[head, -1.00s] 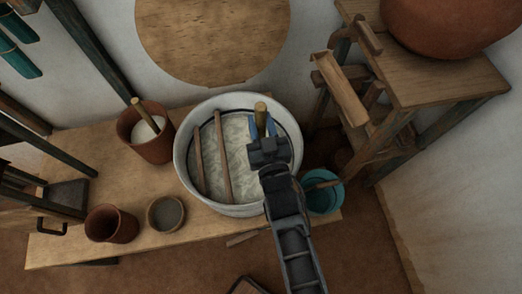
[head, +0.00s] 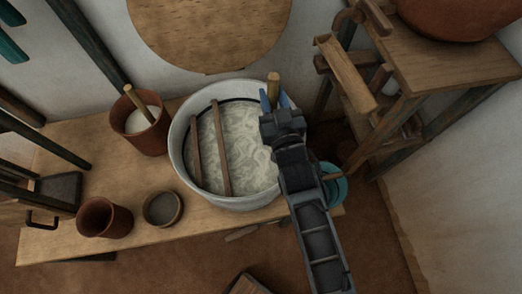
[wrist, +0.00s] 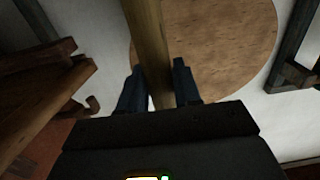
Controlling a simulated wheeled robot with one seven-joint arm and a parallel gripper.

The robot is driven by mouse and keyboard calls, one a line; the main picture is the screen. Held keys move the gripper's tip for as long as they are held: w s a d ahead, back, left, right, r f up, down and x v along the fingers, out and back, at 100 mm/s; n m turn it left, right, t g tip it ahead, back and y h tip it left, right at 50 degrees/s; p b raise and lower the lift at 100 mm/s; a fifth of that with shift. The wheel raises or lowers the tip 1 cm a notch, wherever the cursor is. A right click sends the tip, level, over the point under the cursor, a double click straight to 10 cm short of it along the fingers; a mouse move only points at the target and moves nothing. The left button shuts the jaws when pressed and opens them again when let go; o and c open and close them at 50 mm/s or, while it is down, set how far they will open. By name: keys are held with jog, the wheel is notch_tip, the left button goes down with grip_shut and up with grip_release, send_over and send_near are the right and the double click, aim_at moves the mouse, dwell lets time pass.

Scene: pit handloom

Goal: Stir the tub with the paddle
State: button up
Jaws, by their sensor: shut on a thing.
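The tub (head: 180,155) is a round pale metal vessel on the wooden bench, filled with a cloudy whitish swirled liquid (head: 245,150). Two wooden slats (head: 220,150) lie across its left part. My gripper (head: 275,98) is at the tub's right side, over the rim area. It is shut on the paddle (head: 273,84), whose wooden shaft stands up between the blue fingers. In the wrist view the paddle's shaft (wrist: 150,45) runs between both fingers (wrist: 157,88). The paddle's lower end is hidden behind my gripper and arm, so I cannot tell how deep it reaches.
A clay pot with a stick (head: 146,130) stands left of the tub. A clay cup (head: 103,217) and a small bowl (head: 163,208) stand at the bench's front. A teal bucket (head: 334,188) is right of the tub, partly behind my arm. A wooden stand (head: 440,75) rises at the right.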

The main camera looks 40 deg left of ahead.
jog(key=shift+w+a+b, duration=0.1)
jog(key=shift+w+b, duration=0.4)
jog(key=shift+w, duration=0.5)
jog(key=w+b, duration=1)
jog(key=w, duration=0.3)
jog(key=shift+w+a, duration=0.1)
jog(key=shift+a, duration=0.05)
grip_shut()
jog(key=s+p, duration=0.9)
jog(key=s, duration=0.4)
jog(key=w+b, duration=0.4)
jog(key=w, duration=0.2)
jog(key=shift+f+b, duration=0.15)
jog(key=shift+b, duration=0.15)
jog(key=shift+w+r, duration=0.25)
jog(key=shift+w, duration=0.3)
